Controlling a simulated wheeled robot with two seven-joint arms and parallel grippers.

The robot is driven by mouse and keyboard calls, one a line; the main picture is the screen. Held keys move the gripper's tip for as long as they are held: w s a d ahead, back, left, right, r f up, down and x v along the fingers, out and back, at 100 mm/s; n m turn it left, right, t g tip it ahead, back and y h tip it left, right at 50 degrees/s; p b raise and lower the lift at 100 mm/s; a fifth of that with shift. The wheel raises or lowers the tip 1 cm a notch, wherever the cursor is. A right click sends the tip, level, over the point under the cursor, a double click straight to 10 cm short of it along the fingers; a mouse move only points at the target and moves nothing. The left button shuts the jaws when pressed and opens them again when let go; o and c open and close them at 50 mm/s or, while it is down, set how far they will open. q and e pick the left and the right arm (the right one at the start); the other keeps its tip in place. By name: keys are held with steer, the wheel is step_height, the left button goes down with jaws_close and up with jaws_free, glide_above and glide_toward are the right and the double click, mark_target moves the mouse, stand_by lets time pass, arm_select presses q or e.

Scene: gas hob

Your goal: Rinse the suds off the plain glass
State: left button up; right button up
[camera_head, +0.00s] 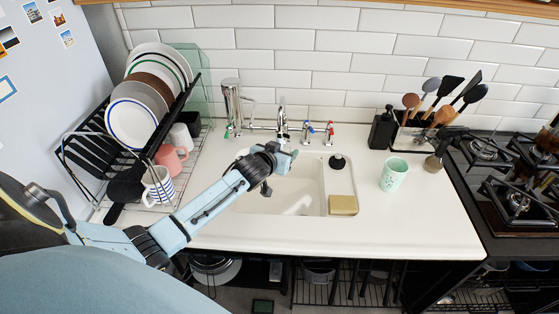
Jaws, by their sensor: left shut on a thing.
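My left gripper (278,160) reaches in from the left over the white sink (297,203), just in front of and below the chrome tap (282,120). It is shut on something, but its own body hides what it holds. I cannot make out a plain glass or any suds. I cannot tell whether water runs from the tap. A tap handle with a blue mark (306,130) and one with a red mark (329,131) stand right of the spout. My right gripper is not in view.
A patterned mint cup (394,175) stands right of the sink. A yellow sponge (343,205) and a black plunger-like thing (338,162) are at the sink's right side. A dish rack (92,160) with plates and mugs stands left. Utensils and a hob (490,190) are right.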

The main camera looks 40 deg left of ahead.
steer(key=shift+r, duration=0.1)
